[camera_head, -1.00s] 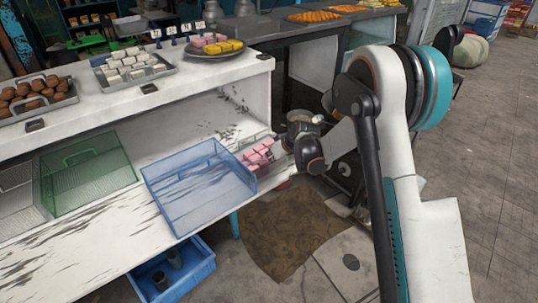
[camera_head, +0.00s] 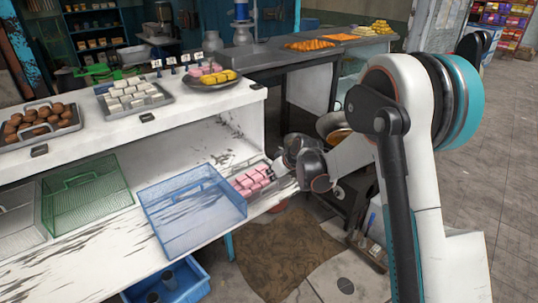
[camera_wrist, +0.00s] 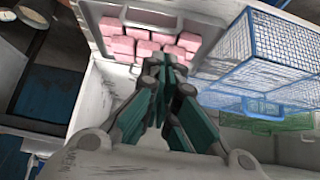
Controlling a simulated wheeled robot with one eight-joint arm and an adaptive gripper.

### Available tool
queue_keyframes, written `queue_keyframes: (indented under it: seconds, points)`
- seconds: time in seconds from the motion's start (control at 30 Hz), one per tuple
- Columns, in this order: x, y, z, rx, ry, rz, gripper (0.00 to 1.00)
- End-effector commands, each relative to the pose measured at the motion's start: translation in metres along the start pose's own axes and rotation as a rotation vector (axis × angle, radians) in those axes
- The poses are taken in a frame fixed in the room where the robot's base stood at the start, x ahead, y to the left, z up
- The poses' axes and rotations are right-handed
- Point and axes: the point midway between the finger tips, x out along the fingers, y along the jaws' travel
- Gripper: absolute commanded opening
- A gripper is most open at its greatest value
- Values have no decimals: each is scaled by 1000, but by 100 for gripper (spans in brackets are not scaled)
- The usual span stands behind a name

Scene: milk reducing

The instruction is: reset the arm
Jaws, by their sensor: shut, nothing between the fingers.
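My gripper (camera_wrist: 167,72) is shut and empty in the wrist view, with its fingertips together near the edge of a tray of pink blocks (camera_wrist: 145,42). In the head view my arm reaches from the right toward the shelf's right end. The wrist there is beside the tray of pink blocks (camera_head: 252,180), and the fingertips cannot be made out. I cannot tell whether the fingers touch the tray.
A blue wire basket (camera_head: 192,208) lies left of the pink tray, with a green basket (camera_head: 85,198) farther left. The upper counter holds trays of brown (camera_head: 42,121) and white sweets (camera_head: 136,97). A pan (camera_head: 335,129) stands behind my wrist.

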Motion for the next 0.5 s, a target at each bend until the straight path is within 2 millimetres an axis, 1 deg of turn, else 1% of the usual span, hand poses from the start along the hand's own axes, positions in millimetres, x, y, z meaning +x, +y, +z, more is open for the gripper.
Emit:
queue_keyframes:
  seconds: [0.07, 0.13, 0.17, 0.23, 0.27, 0.37, 0.4, 0.47, 0.5]
  points:
    - [-2, 0, -1, 1, 0, 1, 0]
    - [-8, 0, -2, 5, -1, 4, 0]
    - [-12, -1, -2, 8, -2, 6, 0]
    - [-29, -1, -4, 21, -6, 14, 0]
    - [-38, -2, -5, 28, -8, 20, 0]
    - [-73, -5, -6, 56, -15, 39, 0]
    - [-88, -6, -6, 67, -19, 48, 0]
    - [-110, -8, -5, 86, -24, 61, 0]
    - [-124, -10, -4, 99, -26, 69, 0]
